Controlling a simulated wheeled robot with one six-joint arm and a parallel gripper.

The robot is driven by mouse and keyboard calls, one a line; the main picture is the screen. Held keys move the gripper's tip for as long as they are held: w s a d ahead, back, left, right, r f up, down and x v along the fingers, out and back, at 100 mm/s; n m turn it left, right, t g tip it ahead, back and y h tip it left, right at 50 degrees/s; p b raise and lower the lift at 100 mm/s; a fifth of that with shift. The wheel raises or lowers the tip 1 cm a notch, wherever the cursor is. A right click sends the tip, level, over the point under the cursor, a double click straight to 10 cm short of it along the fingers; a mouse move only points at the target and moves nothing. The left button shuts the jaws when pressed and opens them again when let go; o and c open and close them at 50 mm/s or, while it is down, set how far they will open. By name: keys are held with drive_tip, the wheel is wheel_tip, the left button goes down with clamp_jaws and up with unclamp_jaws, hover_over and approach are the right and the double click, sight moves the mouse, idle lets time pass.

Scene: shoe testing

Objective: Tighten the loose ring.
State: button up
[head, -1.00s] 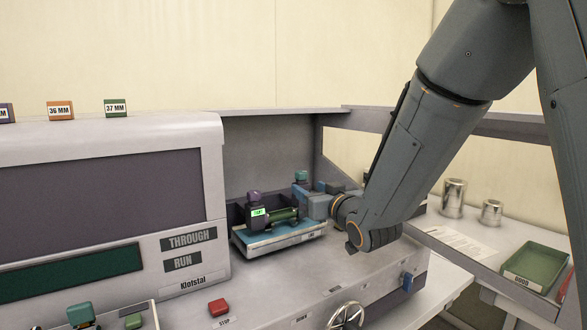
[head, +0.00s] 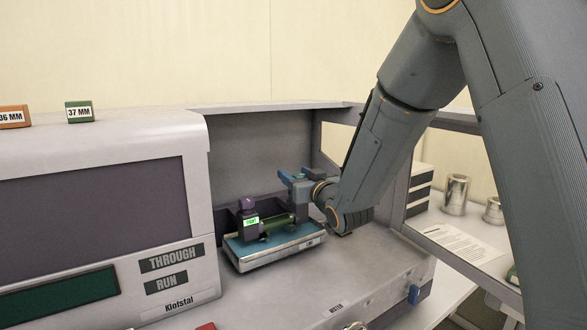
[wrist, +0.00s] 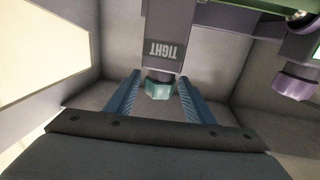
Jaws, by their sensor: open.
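In the wrist view, a teal ring (wrist: 158,88) sits on the end of a dark post (wrist: 166,22) with a plate reading "TIGHT", upside down in that picture. My gripper (wrist: 158,80) is open, with one blue finger on each side of the teal ring and a visible gap to each. A purple ring (wrist: 293,86) is at the right. In the head view, the purple ring (head: 247,203) tops the near post, above a lit green label (head: 251,221). My gripper (head: 292,178) is at the far post and hides the teal ring there.
A green cylinder (head: 277,225) lies between the posts, above a blue-topped tray (head: 243,252) in the machine's recess. The recess's back wall (head: 240,150) is close behind. Metal cylinders (head: 455,195) and a paper (head: 460,243) are on the right table.

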drive_tip(key=shift+p+x, duration=0.4)
drive_tip(key=shift+x, duration=0.75)
drive_tip(key=shift+c, duration=0.3)
drive_tip(key=c, duration=1)
